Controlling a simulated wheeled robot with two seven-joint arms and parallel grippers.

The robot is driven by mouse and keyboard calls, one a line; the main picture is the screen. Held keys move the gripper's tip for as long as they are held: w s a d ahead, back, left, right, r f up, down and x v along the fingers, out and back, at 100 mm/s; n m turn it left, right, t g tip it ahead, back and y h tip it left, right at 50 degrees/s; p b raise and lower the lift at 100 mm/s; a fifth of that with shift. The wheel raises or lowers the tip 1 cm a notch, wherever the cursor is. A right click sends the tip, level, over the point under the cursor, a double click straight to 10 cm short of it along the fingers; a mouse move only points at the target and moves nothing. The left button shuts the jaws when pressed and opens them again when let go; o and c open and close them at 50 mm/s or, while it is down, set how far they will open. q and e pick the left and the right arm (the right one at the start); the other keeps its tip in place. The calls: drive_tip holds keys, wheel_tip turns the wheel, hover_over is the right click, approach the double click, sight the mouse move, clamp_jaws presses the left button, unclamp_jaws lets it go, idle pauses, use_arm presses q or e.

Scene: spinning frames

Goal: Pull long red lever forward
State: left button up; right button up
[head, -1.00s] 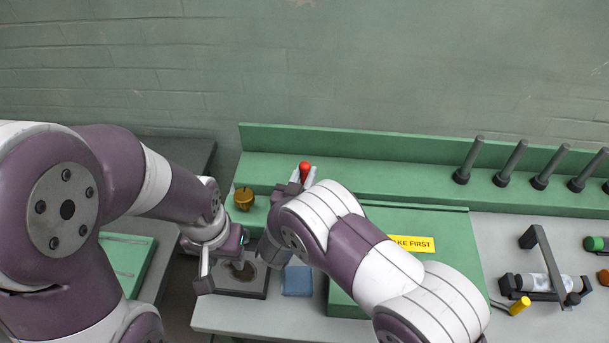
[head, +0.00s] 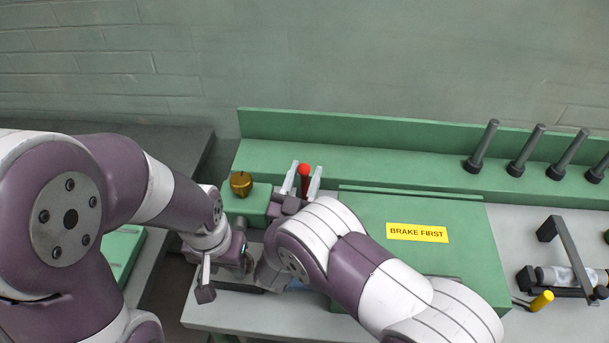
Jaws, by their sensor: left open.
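The long red lever shows as a round red knob (head: 304,170) on a thin red shaft. It stands at the left end of the green bench, and its lower part is hidden by my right gripper. My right gripper (head: 303,182) has its two pale fingers on either side of the shaft, just below the knob. The fingers look spread, with gaps beside the shaft. My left gripper (head: 226,277) is open and empty, lower left of the lever, over the front part of the bench.
A brass knob (head: 241,184) sits on a green block left of the lever. Several dark pegs (head: 482,147) stand on the back ledge. A yellow-handled crank (head: 541,300) is at far right.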

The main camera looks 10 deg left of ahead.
drive_tip(key=r, duration=0.4)
drive_tip(key=shift+s+d+r, duration=0.15)
drive_tip(key=shift+d+r, duration=0.2)
drive_tip(key=s+d+r, duration=0.4)
drive_tip(key=d+r, duration=0.2)
drive_tip(key=d, duration=0.4)
drive_tip(key=shift+s+r+b, duration=0.15)
drive_tip(key=shift+s+b, duration=0.05)
drive_tip(key=shift+b, duration=0.25)
